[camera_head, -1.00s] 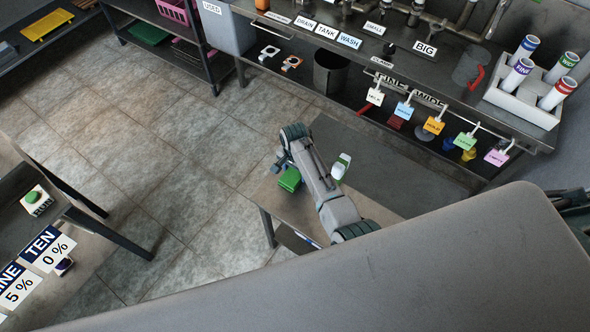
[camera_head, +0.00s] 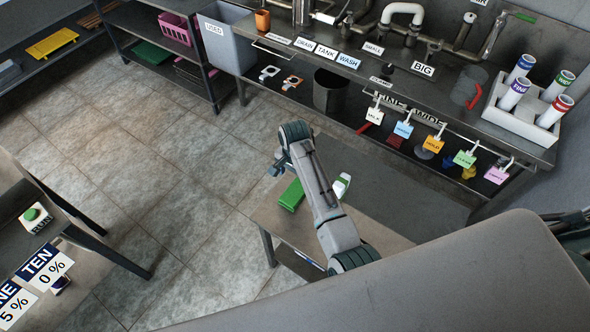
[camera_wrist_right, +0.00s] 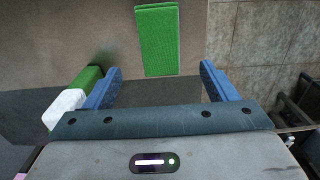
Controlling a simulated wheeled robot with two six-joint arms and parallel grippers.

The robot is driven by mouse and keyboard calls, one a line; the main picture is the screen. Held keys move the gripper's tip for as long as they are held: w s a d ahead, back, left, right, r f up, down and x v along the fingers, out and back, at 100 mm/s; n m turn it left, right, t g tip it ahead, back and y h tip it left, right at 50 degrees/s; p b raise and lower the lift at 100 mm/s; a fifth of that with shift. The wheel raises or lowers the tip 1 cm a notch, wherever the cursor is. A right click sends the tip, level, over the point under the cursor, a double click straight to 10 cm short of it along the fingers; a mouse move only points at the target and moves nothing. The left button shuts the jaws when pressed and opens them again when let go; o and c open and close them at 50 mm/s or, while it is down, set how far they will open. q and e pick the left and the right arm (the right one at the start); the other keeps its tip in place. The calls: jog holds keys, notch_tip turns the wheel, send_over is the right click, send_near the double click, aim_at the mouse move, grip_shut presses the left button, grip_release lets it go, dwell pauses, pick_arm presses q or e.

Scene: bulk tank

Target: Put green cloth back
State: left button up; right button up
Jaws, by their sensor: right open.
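The green cloth (camera_head: 291,194) lies folded flat on the small table (camera_head: 272,217), below my right gripper in the head view. In the right wrist view the green cloth (camera_wrist_right: 158,42) lies ahead of the gap between the fingers. My right gripper (camera_head: 276,168) is open, and the right wrist view shows nothing between its two blue fingers (camera_wrist_right: 161,76). A white and green item (camera_head: 341,187) stands on the same table, right of the arm; it shows beside the left finger in the wrist view (camera_wrist_right: 66,107). My left gripper is not in view.
A steel counter (camera_head: 440,90) at the back holds a white rack (camera_head: 520,122) of rolls, with coloured tags hanging along its front. A grey USED bin (camera_head: 228,45) stands at its left end. A side table with a RUN button (camera_head: 33,214) is at left. Floor between is clear.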

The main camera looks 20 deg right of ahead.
jog(key=shift+r, duration=1.65)
